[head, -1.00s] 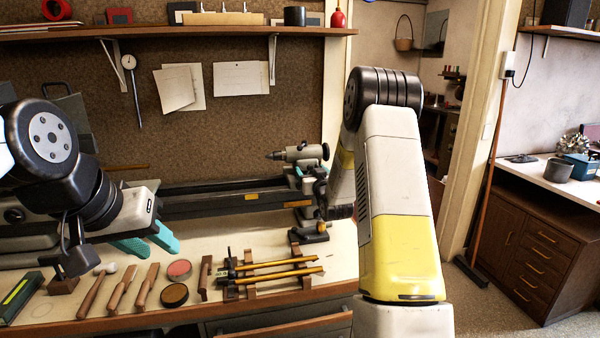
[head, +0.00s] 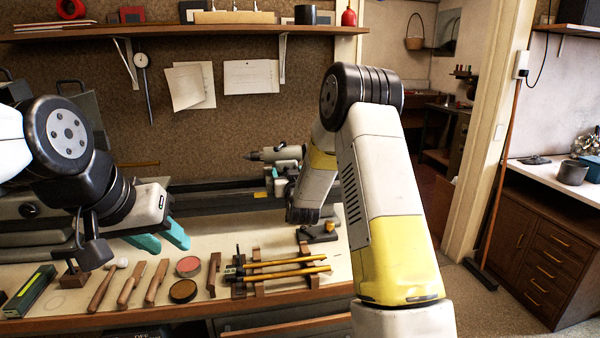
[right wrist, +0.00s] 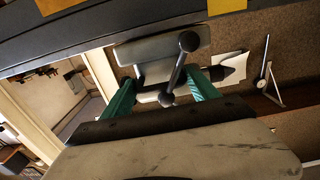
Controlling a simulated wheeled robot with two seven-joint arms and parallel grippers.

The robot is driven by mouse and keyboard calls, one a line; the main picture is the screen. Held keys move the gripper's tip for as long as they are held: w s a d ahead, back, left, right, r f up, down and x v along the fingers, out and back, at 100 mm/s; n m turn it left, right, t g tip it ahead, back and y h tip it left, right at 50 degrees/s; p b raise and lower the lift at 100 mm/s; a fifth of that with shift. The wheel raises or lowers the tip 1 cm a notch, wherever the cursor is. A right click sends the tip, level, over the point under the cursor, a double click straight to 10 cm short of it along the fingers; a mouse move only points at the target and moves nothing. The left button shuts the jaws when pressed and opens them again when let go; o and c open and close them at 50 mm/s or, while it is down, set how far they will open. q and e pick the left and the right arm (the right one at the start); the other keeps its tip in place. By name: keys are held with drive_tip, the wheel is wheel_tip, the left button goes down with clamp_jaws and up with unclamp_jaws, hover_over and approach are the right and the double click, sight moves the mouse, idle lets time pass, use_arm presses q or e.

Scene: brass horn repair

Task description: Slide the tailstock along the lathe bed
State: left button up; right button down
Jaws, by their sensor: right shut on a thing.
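The grey tailstock (head: 267,155) sits on the dark lathe bed (head: 215,202), toward its right end, with its pointed quill facing left. In the right wrist view, the tailstock (right wrist: 150,48) and its ball-ended lever show between the teal fingers of my right gripper (right wrist: 160,85). My right gripper is shut on the tailstock. In the head view my right forearm hides part of the tailstock and the bed's right end. My left gripper (head: 163,241) hangs over the bench at the left, its teal fingers apart and empty.
The bench (head: 75,305) holds files, wooden-handled tools, two round tins and a rack with rods (head: 285,268) in front of the bed. A small dark block (head: 318,234) lies beneath my right arm. A shelf (head: 200,30) runs above. The bed left of the tailstock looks clear.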

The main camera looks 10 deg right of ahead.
drive_tip(key=a, duration=2.7)
drive_tip(key=shift+s, duration=0.45)
drive_tip(key=shift+r, duration=0.1)
drive_tip(key=c, duration=0.5)
unclamp_jaws()
drive_tip(key=s, duration=0.7)
drive_tip(key=shift+s+d, duration=0.2)
drive_tip(key=shift+s, duration=0.2)
